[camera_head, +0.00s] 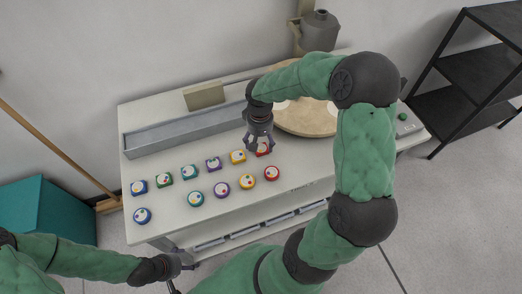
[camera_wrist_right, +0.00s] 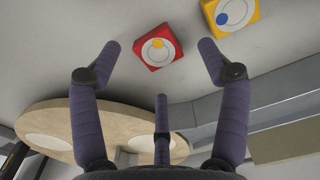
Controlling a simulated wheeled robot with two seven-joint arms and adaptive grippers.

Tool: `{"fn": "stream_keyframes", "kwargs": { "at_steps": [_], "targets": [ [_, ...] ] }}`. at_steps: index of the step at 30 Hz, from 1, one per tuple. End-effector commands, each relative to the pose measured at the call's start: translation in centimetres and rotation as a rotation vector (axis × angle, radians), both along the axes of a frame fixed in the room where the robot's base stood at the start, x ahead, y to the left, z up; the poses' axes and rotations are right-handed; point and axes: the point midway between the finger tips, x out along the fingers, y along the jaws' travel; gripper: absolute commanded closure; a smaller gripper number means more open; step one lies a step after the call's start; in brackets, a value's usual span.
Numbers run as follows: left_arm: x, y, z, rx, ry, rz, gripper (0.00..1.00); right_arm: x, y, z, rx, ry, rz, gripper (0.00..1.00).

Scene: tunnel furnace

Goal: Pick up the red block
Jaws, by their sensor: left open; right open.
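The red block (camera_head: 263,151) stands on the white table at the right end of the row of square blocks, partly hidden behind my right gripper. In the right wrist view the red block (camera_wrist_right: 159,47) shows a white round face with a yellow dot, ahead of and between the spread fingers. My right gripper (camera_head: 258,146) is open and empty, close over the block; I see no finger touching it. My left gripper (camera_head: 181,265) is open and empty, low in front of the table's front edge.
A yellow block (camera_wrist_right: 231,12) sits beside the red one. Several other square and round blocks, including a red round one (camera_head: 272,173), lie on the table (camera_head: 300,180). A grey trough (camera_head: 185,132) lies behind. A round wooden disc (camera_head: 307,122) stands to the right.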

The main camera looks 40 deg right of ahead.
Motion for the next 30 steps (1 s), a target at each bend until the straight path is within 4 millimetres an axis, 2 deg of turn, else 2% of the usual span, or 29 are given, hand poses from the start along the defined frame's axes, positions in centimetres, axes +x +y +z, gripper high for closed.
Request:
{"fn": "stream_keyframes", "kwargs": {
  "at_steps": [10, 19, 25, 26, 30],
  "targets": [
    [0.0, 0.0, -1.9, 0.0, 0.0, 0.0, 0.24, -0.1, -0.6, -4.4, 0.001, 0.002, 0.001, 0.24],
    [0.0, 0.0, -2.0, 0.0, 0.0, 0.0, 0.24, 0.0, -0.6, -4.9, 0.0, -0.001, 0.0, 0.24],
    [0.0, 0.0, -2.0, 0.0, 0.0, 0.0, 0.24, -0.1, -0.6, -4.9, 0.0, 0.0, 0.001, 0.8],
    [0.0, 0.0, -2.0, 0.0, 0.0, 0.0, 0.24, -0.1, -0.6, -4.9, 0.0, 0.0, 0.001, 0.83],
    [0.0, 0.0, -2.0, 0.0, 0.0, 0.0, 0.24, -0.1, -0.6, -4.9, 0.0, 0.0, 0.001, 0.84]
  ]
}}
